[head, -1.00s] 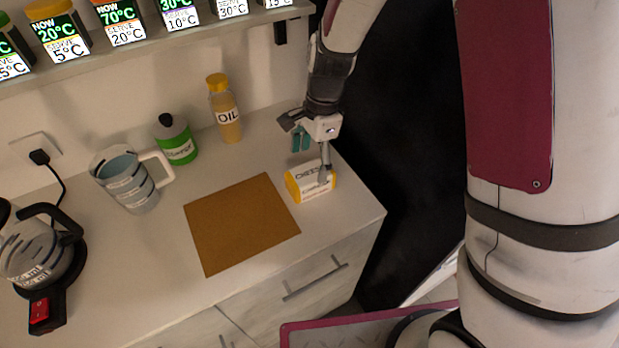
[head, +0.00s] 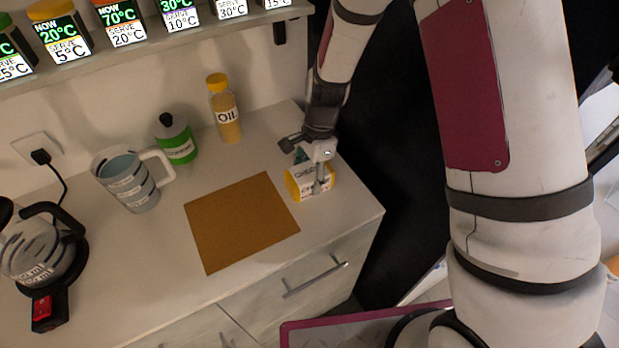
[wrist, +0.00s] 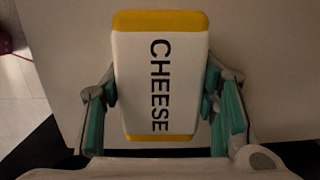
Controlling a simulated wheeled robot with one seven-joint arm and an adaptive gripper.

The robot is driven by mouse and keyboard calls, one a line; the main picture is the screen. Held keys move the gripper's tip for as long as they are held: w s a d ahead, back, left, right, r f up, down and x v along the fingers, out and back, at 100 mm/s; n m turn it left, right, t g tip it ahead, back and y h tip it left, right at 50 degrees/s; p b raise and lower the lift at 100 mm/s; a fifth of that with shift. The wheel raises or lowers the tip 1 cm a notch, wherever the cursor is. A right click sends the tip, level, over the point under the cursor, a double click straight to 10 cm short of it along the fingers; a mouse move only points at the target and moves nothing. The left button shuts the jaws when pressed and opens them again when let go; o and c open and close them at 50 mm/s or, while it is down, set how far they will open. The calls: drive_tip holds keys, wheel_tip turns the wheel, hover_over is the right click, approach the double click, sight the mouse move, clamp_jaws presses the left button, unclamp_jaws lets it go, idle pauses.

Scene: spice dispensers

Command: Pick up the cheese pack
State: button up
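The cheese pack (head: 298,186) is a white box with yellow ends. It lies on the counter just right of the brown mat. In the wrist view the cheese pack (wrist: 160,75) shows its "CHEESE" label and sits between my two fingers. My gripper (head: 314,178) is lowered over it from above. In the wrist view my gripper (wrist: 162,100) has one teal-padded finger on each side of the pack. The fingers are spread about the pack's width, with the pads very near its sides. I cannot tell whether they press on it.
The brown mat (head: 240,220) lies left of the pack. An oil bottle (head: 225,110), a green canister (head: 176,140), a jug (head: 128,180) and a coffee pot (head: 40,250) stand further left. A shelf (head: 150,45) runs above. The counter's right edge is close to the pack.

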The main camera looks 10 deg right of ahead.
drive_tip(key=c, duration=0.5)
